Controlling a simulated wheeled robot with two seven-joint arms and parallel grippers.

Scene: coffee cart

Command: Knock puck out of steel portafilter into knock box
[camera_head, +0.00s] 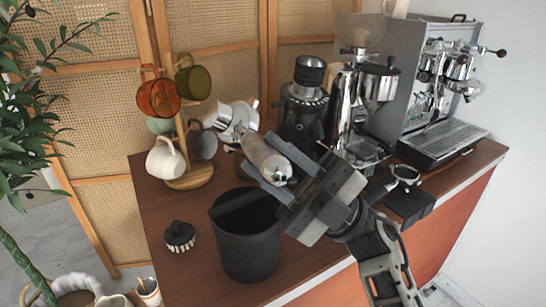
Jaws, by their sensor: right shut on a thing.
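My right gripper (268,166) comes in from the lower right and is shut on the handle of the steel portafilter (236,120). The portafilter is tilted, with its shiny head pointing to the upper left, away from the gripper. No puck can be made out in the head from this angle. The knock box (248,255) is a black round bin with a dark bar across its open top. It stands on the counter below and left of the gripper, and the portafilter head appears above and behind it. My left gripper is not in view.
A wooden mug tree (190,180) with several mugs stands close left of the portafilter head. A dark grinder (304,105), a chrome grinder (342,110) and an espresso machine (425,80) stand behind. A black brush (180,235) lies left of the box. Another portafilter (405,173) rests at right.

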